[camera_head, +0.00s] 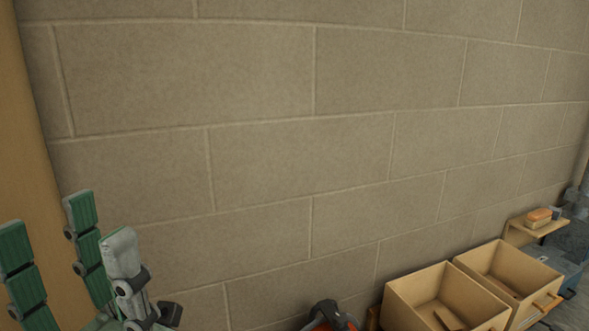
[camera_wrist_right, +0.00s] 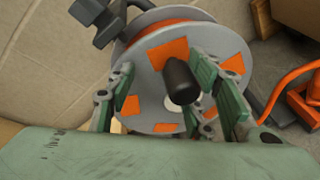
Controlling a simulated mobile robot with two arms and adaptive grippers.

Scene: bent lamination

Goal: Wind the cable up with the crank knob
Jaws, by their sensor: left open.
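In the right wrist view, a grey cable reel (camera_wrist_right: 152,78) with orange patches fills the upper middle. Its black crank knob (camera_wrist_right: 180,82) points toward the camera. My right gripper (camera_wrist_right: 172,88) has its green-padded fingers spread on both sides of the knob. A gap shows between the left finger and the knob; I cannot tell whether the right fingers touch it. Orange cable (camera_wrist_right: 150,30) shows on the drum behind the disc. In the head view only the reel's top (camera_head: 330,316) shows at the bottom edge. My left gripper (camera_head: 72,238) is open and empty at the lower left.
Two open wooden boxes (camera_head: 398,296) stand at the lower right by the block wall (camera_head: 260,170). A small shelf (camera_head: 540,226) with a brush-like object is beyond them. In the right wrist view, an orange object (camera_wrist_right: 300,100) lies at the right.

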